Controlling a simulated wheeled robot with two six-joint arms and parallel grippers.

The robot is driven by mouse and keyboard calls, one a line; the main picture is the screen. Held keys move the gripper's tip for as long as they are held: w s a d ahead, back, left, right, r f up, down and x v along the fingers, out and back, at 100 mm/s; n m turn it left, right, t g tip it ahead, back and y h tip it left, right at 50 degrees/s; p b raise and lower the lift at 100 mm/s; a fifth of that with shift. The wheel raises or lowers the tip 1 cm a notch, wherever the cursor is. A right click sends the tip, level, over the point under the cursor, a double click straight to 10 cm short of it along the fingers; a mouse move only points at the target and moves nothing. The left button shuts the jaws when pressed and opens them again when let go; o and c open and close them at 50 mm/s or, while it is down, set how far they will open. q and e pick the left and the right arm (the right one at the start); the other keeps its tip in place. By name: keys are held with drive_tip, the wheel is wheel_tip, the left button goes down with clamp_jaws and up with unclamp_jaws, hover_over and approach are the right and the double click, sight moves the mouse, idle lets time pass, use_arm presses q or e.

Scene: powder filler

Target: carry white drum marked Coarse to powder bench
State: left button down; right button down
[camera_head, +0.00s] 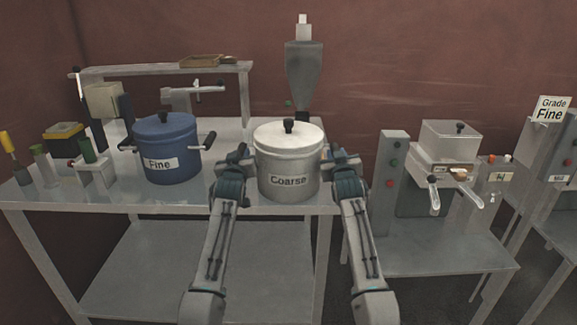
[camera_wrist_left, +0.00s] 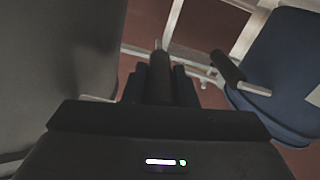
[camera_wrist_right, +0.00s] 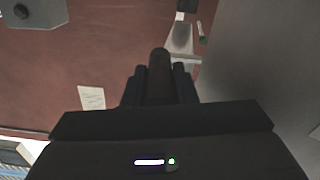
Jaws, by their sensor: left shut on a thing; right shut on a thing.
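The white drum marked Coarse (camera_head: 287,163) stands upright at the right end of the powder bench (camera_head: 225,197), its label facing me and its lid with a black knob on. I cannot tell whether its base rests on the bench or is just above it. My left gripper (camera_head: 236,160) is shut on the drum's left handle (camera_wrist_left: 158,75). My right gripper (camera_head: 342,165) is shut on its right handle (camera_wrist_right: 159,75). The drum wall fills the left of the left wrist view (camera_wrist_left: 60,50) and the right of the right wrist view (camera_wrist_right: 265,60).
A blue drum marked Fine (camera_head: 167,145) stands on the bench to the left, close to my left gripper. A hopper (camera_head: 304,70) rises behind the white drum. A grey machine (camera_head: 447,150) stands on a separate table to the right. Small tools crowd the bench's left end.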

use_arm(q)
drive_tip(key=shift+r, duration=0.3)
use_arm(e)
drive_tip(key=shift+r, duration=0.25)
use_arm(q)
drive_tip(key=shift+w+f, duration=0.1)
use_arm(e)
drive_tip(key=shift+w, duration=0.1)
